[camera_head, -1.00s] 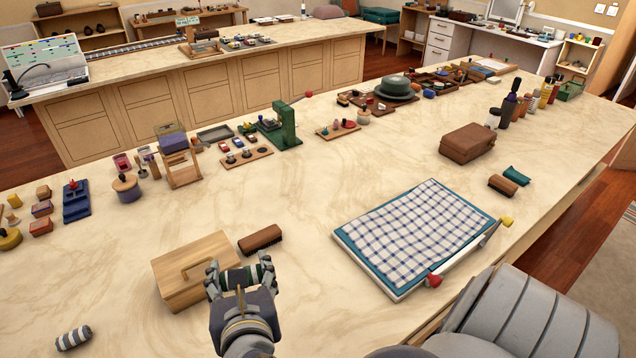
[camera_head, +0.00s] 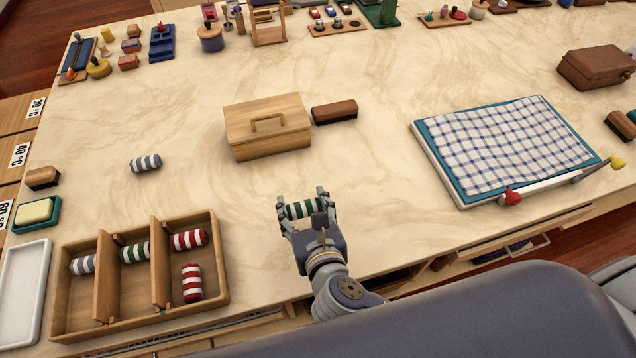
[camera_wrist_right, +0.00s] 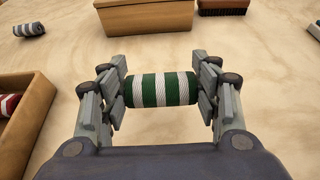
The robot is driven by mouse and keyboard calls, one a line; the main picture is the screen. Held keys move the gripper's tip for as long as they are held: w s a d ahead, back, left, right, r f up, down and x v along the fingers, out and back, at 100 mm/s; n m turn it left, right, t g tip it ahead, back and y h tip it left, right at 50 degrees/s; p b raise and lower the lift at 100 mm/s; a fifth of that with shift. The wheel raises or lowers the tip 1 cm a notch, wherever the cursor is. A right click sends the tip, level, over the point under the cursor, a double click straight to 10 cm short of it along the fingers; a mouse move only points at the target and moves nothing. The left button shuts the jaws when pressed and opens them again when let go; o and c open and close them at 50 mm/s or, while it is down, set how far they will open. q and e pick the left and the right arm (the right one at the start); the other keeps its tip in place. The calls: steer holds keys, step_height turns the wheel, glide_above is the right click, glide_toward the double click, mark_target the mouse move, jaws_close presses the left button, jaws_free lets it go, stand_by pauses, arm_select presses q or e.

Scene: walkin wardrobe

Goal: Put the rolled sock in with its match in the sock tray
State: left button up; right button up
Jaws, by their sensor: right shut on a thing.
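My right gripper (camera_head: 305,208) is shut on a green-and-white striped rolled sock (camera_head: 304,209), which also shows in the right wrist view (camera_wrist_right: 160,90), gripped at its two ends. The wooden sock tray (camera_head: 220,268) lies at the lower left of the head view, left of the gripper. It has three compartments. The left one holds a grey-and-white rolled sock (camera_head: 83,265), the middle one a green-and-white rolled sock (camera_head: 134,252). The right one holds two red-and-white rolled socks (camera_head: 189,239). Another grey-and-white rolled sock (camera_head: 145,163) lies on the table. My left gripper is not in view.
A lidded wooden box (camera_head: 267,127) and a brush (camera_head: 334,112) stand beyond the gripper. A checked cloth on a board (camera_head: 505,145) lies to the right. A white tray (camera_head: 22,290) and soap dish (camera_head: 36,214) are left of the sock tray. Bare table lies between gripper and tray.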

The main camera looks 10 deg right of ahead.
glide_above(315, 192)
steer(key=s, duration=0.1)
steer(key=shift+s+a+f+p, duration=0.1)
steer(key=shift+a+f+p, duration=0.2)
steer(key=f, duration=0.2)
steer(key=w+f, duration=0.1)
steer(key=shift+w+d+f, duration=0.1)
steer(key=shift+d+f, duration=0.15)
steer(key=shift+d, duration=0.1)
steer(key=shift+f, duration=0.1)
steer(key=shift+f, duration=0.15)
steer(key=o, duration=0.9)
